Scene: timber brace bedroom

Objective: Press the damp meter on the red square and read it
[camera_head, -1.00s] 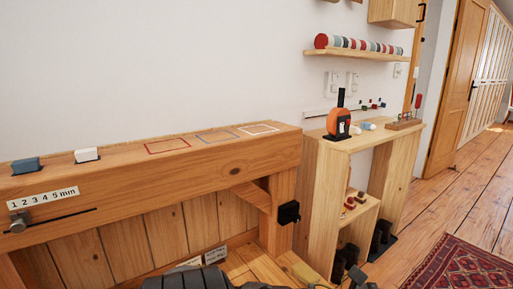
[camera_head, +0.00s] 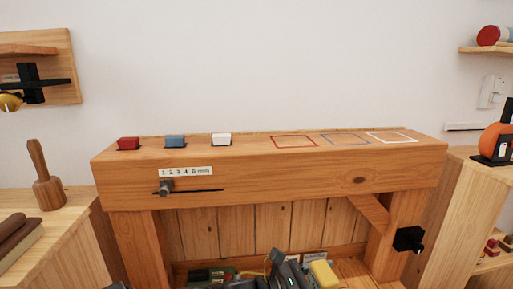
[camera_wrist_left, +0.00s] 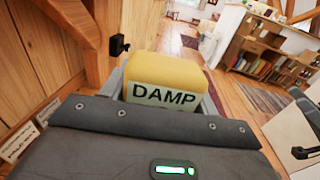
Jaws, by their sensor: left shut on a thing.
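The damp meter is a yellow block labelled DAMP (camera_wrist_left: 163,90). It is held between the jaws of my left gripper (camera_wrist_left: 165,95) in the left wrist view. In the head view the yellow meter (camera_head: 325,274) shows low at the bottom edge, in front of and below the timber beam (camera_head: 330,170). The red square (camera_head: 294,141) is a thin red outline on the beam's top face, left of the blue and white outlines. The meter is apart from it. My right gripper is not in view.
A wooden mallet (camera_head: 43,175) stands at left.

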